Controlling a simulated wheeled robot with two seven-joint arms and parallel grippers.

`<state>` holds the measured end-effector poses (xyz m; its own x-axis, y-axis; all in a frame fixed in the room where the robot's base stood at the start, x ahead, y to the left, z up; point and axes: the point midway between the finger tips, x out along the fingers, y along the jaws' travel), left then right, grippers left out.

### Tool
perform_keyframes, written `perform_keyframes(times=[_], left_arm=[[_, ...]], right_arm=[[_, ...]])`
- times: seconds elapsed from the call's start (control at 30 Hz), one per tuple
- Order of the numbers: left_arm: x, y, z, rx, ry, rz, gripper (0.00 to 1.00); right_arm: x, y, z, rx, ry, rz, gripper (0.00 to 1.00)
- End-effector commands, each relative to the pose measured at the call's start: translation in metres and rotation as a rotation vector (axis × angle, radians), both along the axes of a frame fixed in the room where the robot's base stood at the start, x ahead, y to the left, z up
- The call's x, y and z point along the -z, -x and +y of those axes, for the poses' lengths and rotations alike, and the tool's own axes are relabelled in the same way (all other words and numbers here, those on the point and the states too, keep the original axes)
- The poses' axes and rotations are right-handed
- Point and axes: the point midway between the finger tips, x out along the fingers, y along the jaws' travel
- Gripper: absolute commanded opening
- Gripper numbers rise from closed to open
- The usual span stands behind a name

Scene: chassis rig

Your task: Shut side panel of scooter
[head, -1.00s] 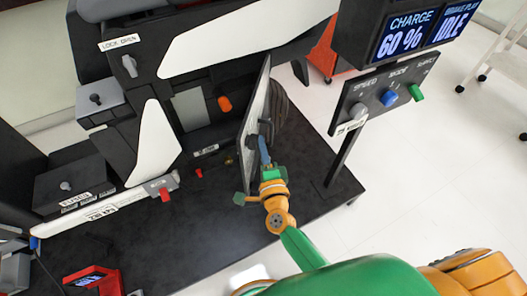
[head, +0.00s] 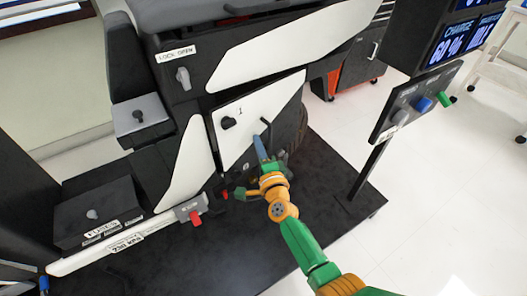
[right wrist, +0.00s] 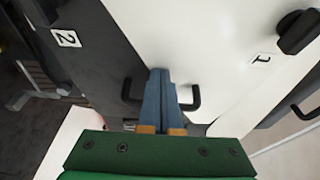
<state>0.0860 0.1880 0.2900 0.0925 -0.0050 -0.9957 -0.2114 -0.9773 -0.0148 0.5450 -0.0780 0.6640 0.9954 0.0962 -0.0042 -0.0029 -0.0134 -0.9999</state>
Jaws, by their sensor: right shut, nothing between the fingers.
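The side panel (head: 245,118) is a white plate marked "1" on the scooter's side. It now lies across the bay opening and looks about in line with the body; I cannot tell if it is fully flush. A black knob (head: 228,123) is on its left part, and a dark handle (head: 266,127) near its right edge. My right gripper (head: 262,150) is shut and empty, its blue fingers at the panel's lower right by the handle. In the right wrist view the shut fingers (right wrist: 160,78) point at the panel (right wrist: 215,45), between dark handle parts. My left gripper is not in view.
A "LOCK OPEN" label (head: 177,54) and grey knob (head: 183,78) sit above the panel. A red-tipped lever (head: 195,217) is below left. A control post with coloured knobs (head: 424,104) stands to the right. The black platform (head: 310,215) in front has free room.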

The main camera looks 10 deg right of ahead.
Motion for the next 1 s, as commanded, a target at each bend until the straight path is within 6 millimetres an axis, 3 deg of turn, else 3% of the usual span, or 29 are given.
perform_keyframes(times=[0.7, 0.77, 1.0], left_arm=[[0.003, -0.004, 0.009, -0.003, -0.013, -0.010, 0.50], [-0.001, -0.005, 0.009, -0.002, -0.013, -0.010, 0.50], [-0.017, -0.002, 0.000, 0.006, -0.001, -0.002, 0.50]], right_arm=[[-0.001, -0.007, 0.005, -0.002, 0.000, -0.001, 0.00], [-0.001, -0.002, 0.004, -0.002, 0.000, 0.002, 0.00], [-0.002, 0.047, -0.001, -0.002, 0.000, 0.002, 0.00]])
